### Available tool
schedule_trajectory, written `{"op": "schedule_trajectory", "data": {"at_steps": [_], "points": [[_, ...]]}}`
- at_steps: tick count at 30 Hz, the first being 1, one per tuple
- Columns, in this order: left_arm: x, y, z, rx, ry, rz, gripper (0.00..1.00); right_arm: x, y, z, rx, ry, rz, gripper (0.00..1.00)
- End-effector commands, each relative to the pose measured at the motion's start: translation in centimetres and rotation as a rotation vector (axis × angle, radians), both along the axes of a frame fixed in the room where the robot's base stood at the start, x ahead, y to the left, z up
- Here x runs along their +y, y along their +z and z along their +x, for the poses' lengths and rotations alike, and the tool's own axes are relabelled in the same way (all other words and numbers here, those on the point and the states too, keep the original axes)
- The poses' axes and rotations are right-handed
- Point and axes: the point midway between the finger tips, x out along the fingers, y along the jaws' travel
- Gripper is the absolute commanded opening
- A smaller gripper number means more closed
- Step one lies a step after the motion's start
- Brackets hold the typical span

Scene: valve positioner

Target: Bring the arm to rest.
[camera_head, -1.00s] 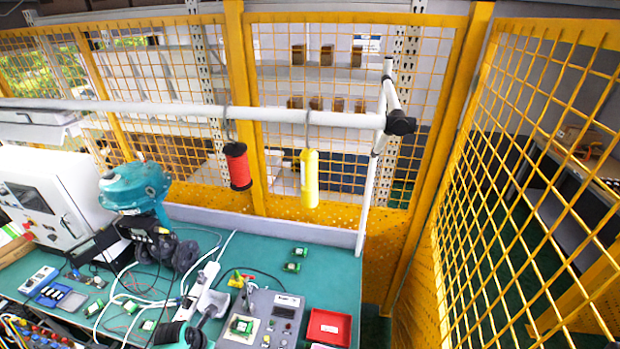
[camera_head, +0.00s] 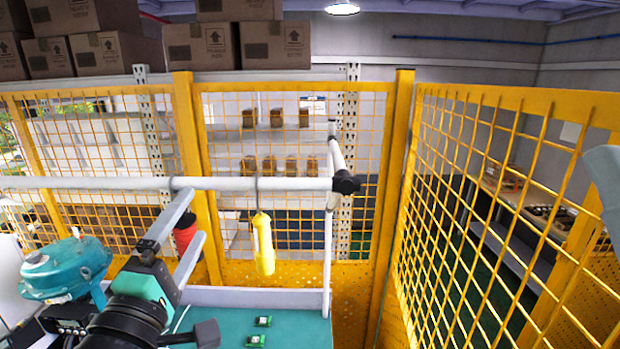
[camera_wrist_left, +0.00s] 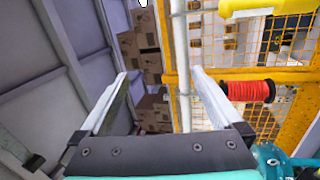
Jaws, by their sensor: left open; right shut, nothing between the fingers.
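My left gripper (camera_head: 196,213) is raised in the head view, in front of the white rail and the yellow mesh fence. Its two fingers point up and away, spread apart, with nothing between them. In the left wrist view the same gripper (camera_wrist_left: 158,72) shows both pale fingers wide apart and empty. A smooth grey-green part of my own body shows at the right edge of the head view. My right gripper is not in view.
A white rail (camera_head: 100,183) crosses behind the left fingers. A red spool (camera_head: 186,233) and a yellow bottle-like item (camera_head: 263,245) hang there. A teal valve actuator (camera_head: 66,268) stands left. Yellow mesh fence (camera_head: 520,190) stands right. The green bench (camera_head: 300,334) lies below.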

Motion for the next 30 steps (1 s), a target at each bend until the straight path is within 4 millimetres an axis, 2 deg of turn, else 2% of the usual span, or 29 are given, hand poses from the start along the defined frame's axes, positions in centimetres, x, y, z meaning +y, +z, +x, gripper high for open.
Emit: {"op": "schedule_trajectory", "data": {"at_steps": [1, 4, 6, 9, 12, 16, 30], "points": [[-0.4, 3.4, -2.9, -0.115, 0.034, 0.122, 1.00, 0.0, 0.0, 0.0, 0.000, 0.000, 0.000, 0.00], [-0.4, 9.2, -9.8, -0.346, 0.186, 0.423, 1.00, 0.0, 0.0, 0.0, 0.000, 0.000, 0.000, 0.00], [-0.1, 12.1, -14.6, -0.478, 0.347, 0.642, 1.00, 0.0, 0.0, 0.0, 0.000, 0.000, 0.000, 0.00], [0.2, 14.0, -18.6, -0.568, 0.560, 0.909, 1.00, 0.0, 0.0, 0.0, 0.000, 0.000, 0.000, 0.00], [0.3, 14.1, -18.9, -0.558, 0.691, 1.114, 1.00, 0.0, 0.0, 0.0, 0.000, 0.000, 0.000, 0.00], [0.3, 14.1, -18.9, -0.545, 0.770, 1.246, 1.00, 0.0, 0.0, 0.0, 0.000, 0.000, 0.000, 0.00], [0.3, 14.1, -18.8, -0.542, 0.780, 1.265, 1.00, 0.0, 0.0, 0.0, 0.000, 0.000, 0.000, 0.00]]}}
